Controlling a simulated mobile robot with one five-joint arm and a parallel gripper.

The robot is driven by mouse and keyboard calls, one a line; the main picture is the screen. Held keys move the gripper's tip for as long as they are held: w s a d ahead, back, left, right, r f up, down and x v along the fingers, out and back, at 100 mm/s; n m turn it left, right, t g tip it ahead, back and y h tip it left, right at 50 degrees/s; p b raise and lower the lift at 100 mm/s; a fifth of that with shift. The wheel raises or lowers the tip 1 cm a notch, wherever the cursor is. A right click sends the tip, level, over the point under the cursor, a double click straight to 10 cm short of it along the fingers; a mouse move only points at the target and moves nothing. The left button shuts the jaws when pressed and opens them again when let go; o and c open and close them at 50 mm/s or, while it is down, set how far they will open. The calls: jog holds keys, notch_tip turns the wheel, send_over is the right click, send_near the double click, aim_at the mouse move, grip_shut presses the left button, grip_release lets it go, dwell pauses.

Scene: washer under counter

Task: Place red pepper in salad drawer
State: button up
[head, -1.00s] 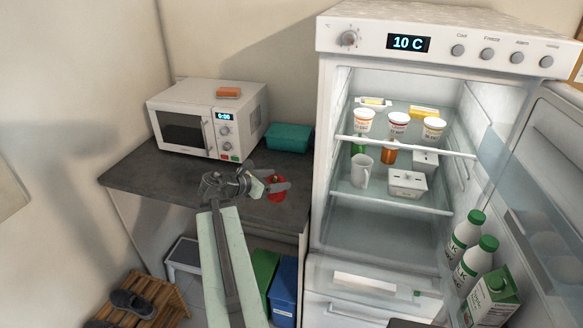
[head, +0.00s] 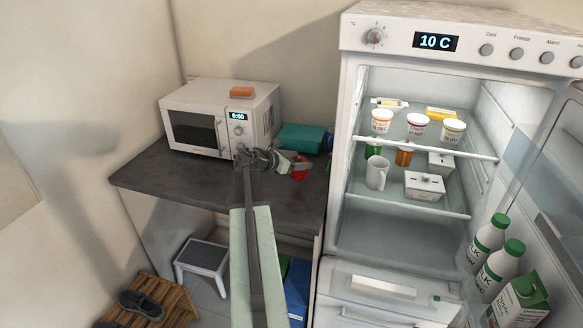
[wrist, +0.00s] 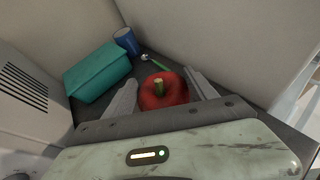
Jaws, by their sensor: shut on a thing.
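The red pepper (wrist: 162,92) has a green stem and sits between the two fingers of my gripper (wrist: 165,88) in the wrist view. In the head view the pepper (head: 299,172) shows partly behind my gripper (head: 298,163), over the right part of the dark counter. My gripper is shut on the pepper. I cannot tell whether the pepper still touches the counter. The fridge stands open at the right. The salad drawer (head: 385,288), with a pale handle strip, is at the bottom of the fridge and looks closed.
A microwave (head: 212,115) with an orange sponge-like block (head: 241,92) on top stands left. A teal box (wrist: 98,72), a blue cup (wrist: 126,40) and a spoon-like utensil (wrist: 156,62) lie near the pepper. Milk bottles (head: 490,240) line the open fridge door.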

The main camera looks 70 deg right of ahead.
jog(key=shift+s+d+f+b, duration=0.1)
jog(key=shift+d+f+b, duration=0.05)
jog(key=shift+f+b, duration=1.8)
jog(key=shift+w+r, duration=0.2)
jog(key=shift+w, duration=0.1)
jog(key=shift+f, duration=0.2)
jog(key=o, duration=1.5)
jog(key=shift+r, duration=0.1)
jog(key=shift+c, duration=0.2)
jog(key=shift+a+r+p, duration=0.3)
jog(key=shift+p, duration=0.1)
jog(key=p+v, duration=0.4)
jog(key=v, duration=0.7)
jog(key=shift+a, duration=0.25)
